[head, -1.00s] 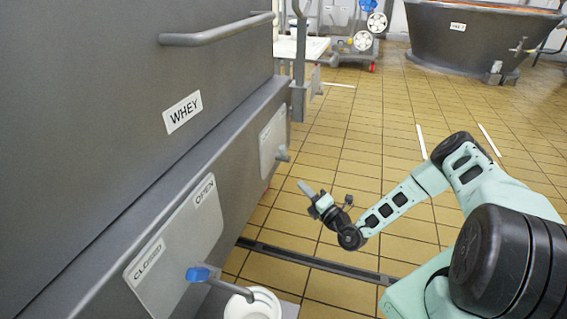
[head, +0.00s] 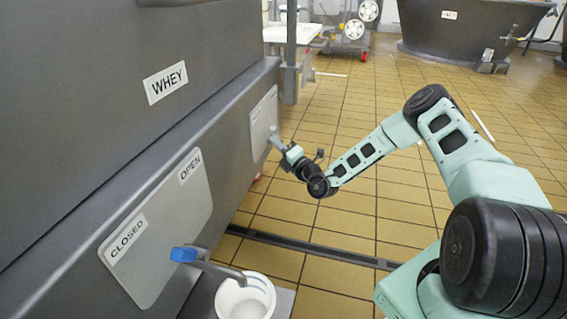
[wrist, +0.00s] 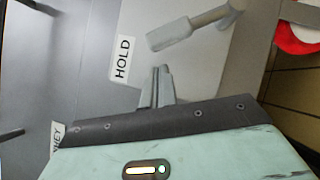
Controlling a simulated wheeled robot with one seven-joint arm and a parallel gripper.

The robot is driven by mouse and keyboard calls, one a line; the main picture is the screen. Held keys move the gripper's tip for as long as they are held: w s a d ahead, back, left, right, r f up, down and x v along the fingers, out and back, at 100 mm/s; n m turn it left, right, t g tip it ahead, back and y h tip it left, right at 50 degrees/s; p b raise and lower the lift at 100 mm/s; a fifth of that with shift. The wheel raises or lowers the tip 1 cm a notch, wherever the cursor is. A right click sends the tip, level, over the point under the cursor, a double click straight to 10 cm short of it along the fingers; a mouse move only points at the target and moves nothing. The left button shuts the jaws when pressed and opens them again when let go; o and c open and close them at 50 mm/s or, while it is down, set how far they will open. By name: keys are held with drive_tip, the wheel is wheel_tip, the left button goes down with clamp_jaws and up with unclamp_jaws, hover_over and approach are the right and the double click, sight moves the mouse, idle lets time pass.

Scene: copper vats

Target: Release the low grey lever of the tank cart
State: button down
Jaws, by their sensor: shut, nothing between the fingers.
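The low grey lever (wrist: 190,28) sticks out from a pale plate marked HOLD (wrist: 122,58) on the tank's side. In the wrist view it has a blocky grey end and a shaft running up to the right. In the head view the lever (head: 273,132) is small, just at my fingertips. My gripper (head: 281,146) is in front of the plate (head: 263,126). In the wrist view my gripper (wrist: 158,72) has its fingers together and empty, just below the lever's end. A small gap shows there; I cannot tell its depth.
The grey tank (head: 110,50) marked WHEY fills the left. A blue-handled tap (head: 184,254) by an OPEN/CLOSED plate hangs over a white bucket (head: 245,299). A red and white wheel (wrist: 298,38) shows at the right of the wrist view.

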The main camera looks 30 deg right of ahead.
drive_tip(key=shift+w+d+r+b, duration=0.2)
drive_tip(key=shift+w+d, duration=0.05)
drive_tip(key=shift+w, duration=0.15)
drive_tip(key=shift+w+d+r+b, duration=0.15)
drive_tip(key=shift+w+d+r, duration=0.05)
drive_tip(key=shift+w, duration=0.2)
drive_tip(key=shift+r+p, duration=0.15)
drive_tip(key=shift+p, duration=0.15)
drive_tip(key=w+d+r+m+g+p, duration=0.1)
drive_tip(key=w+d+m+g+p, duration=0.2)
drive_tip(key=p, duration=0.5)
drive_tip(key=w+d+r+m+g+p, duration=0.2)
drive_tip(key=w+d+m+g+p, duration=0.1)
drive_tip(key=w+d+m+p, duration=0.3)
drive_tip(key=shift+w+d+r+h+p, duration=0.3)
drive_tip(key=shift+d+p, duration=0.15)
drive_tip(key=shift+p, duration=0.4)
drive_tip(key=shift+d, duration=0.1)
